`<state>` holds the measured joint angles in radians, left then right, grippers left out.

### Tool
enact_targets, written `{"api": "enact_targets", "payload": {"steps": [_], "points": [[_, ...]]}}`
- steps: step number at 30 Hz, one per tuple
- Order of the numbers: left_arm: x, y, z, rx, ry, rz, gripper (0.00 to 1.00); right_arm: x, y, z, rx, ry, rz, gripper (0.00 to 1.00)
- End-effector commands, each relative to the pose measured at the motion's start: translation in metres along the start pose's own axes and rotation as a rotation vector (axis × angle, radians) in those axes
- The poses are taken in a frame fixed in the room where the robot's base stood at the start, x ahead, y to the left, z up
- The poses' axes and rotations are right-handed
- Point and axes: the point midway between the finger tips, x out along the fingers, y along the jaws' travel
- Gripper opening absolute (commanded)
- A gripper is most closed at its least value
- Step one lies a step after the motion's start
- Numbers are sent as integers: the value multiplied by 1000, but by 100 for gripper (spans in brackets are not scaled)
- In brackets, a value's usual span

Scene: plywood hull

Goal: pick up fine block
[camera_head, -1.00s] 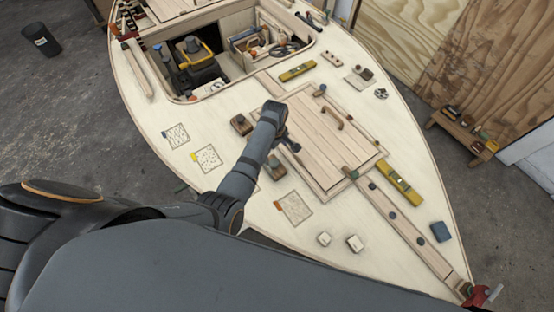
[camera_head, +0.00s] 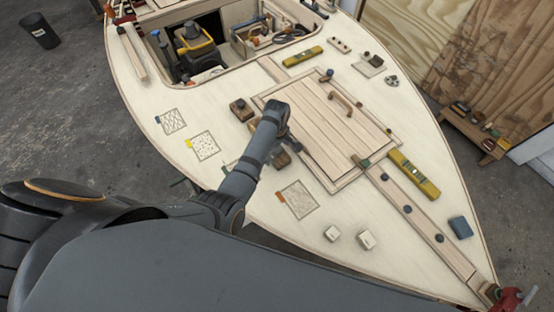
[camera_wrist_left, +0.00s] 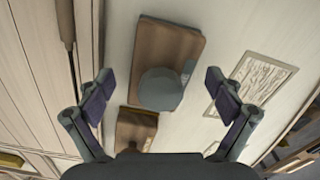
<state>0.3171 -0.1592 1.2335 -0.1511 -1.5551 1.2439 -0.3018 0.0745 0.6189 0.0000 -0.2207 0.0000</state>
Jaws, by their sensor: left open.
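Two wooden blocks lie on the pale deck near my left gripper. One block (camera_head: 239,112) with a dark knob is left of my gripper, and another block (camera_head: 279,159) is partly hidden under my arm. In the left wrist view a brown block (camera_wrist_left: 182,42) with a round grey knob lies between and beyond my open fingers, and a second block (camera_wrist_left: 136,130) sits lower, nearer the palm. I cannot tell which block is the fine one. My right gripper is not in view.
Patterned swatches with coloured tabs, such as the orange-tabbed one (camera_head: 298,200), lie on the deck. A slatted hatch (camera_head: 335,125) with a handle is right of my gripper. Yellow levels (camera_head: 414,174), two small pale blocks (camera_head: 366,239) and a blue block (camera_head: 460,227) lie farther right.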

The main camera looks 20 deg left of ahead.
Motion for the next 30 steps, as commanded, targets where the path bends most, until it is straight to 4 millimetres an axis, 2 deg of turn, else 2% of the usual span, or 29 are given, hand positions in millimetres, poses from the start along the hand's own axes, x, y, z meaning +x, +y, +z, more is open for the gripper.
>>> {"api": "enact_targets", "payload": {"steps": [1, 8, 22, 30], "points": [[8, 0, 0, 0, 0, 1, 93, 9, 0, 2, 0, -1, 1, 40], [4, 0, 0, 0, 0, 1, 93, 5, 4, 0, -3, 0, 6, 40], [5, 0, 0, 0, 0, 0, 29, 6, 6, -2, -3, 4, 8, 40], [3, 0, 0, 0, 0, 0, 26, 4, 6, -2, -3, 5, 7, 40]]}}
